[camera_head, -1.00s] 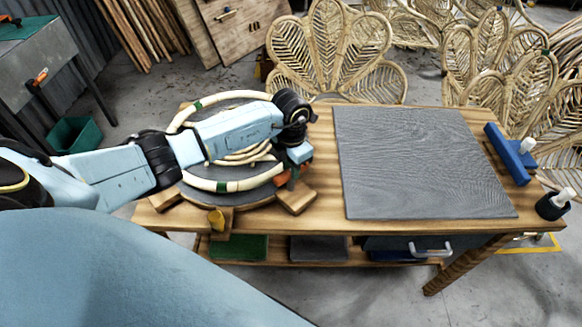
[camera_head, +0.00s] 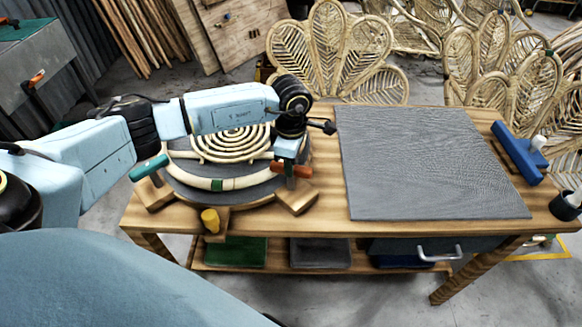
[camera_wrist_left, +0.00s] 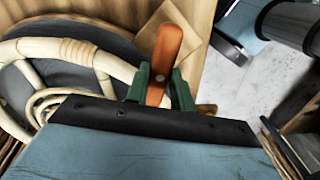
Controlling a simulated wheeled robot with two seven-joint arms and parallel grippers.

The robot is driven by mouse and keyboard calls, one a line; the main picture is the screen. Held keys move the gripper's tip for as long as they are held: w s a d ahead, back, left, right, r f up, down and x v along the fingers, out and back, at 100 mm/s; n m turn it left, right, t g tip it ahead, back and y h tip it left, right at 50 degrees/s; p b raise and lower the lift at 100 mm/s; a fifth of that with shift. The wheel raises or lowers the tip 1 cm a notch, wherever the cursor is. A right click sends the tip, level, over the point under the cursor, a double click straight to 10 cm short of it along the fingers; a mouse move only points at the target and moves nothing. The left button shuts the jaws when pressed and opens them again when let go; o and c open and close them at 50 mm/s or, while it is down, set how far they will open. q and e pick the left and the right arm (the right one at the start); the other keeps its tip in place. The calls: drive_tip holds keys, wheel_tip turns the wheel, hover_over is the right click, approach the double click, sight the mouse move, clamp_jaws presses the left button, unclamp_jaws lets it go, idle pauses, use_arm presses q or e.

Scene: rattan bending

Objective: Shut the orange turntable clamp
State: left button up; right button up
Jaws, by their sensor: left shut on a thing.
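The orange clamp (camera_head: 292,169) stands at the right front edge of the round turntable (camera_head: 240,190), by a wooden block. Its orange handle lies roughly level in the head view. My left gripper (camera_head: 288,158) is right above and at the handle. In the left wrist view, the orange handle (camera_wrist_left: 168,50) sits between the green fingers of my left gripper (camera_wrist_left: 161,88), which are shut on it. The gripper hides part of the clamp. A coiled rattan piece (camera_head: 232,148) lies on the turntable. My right gripper is not in view.
A grey mat (camera_head: 425,160) covers the right of the wooden table (camera_head: 330,212).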

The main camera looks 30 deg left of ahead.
use_arm(q)
drive_tip(key=m+b, duration=0.1)
drive_tip(key=m, duration=0.1)
drive_tip(key=shift+m, duration=0.4)
drive_tip(key=shift+m+b, duration=0.9)
drive_tip(key=shift+m, duration=0.3)
drive_tip(key=shift+r+m, duration=0.1)
drive_tip(key=shift+m, duration=0.3)
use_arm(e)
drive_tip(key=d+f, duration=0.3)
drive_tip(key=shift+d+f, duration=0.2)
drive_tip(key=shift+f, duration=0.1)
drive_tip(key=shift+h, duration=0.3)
use_arm(q)
drive_tip(key=o, duration=1)
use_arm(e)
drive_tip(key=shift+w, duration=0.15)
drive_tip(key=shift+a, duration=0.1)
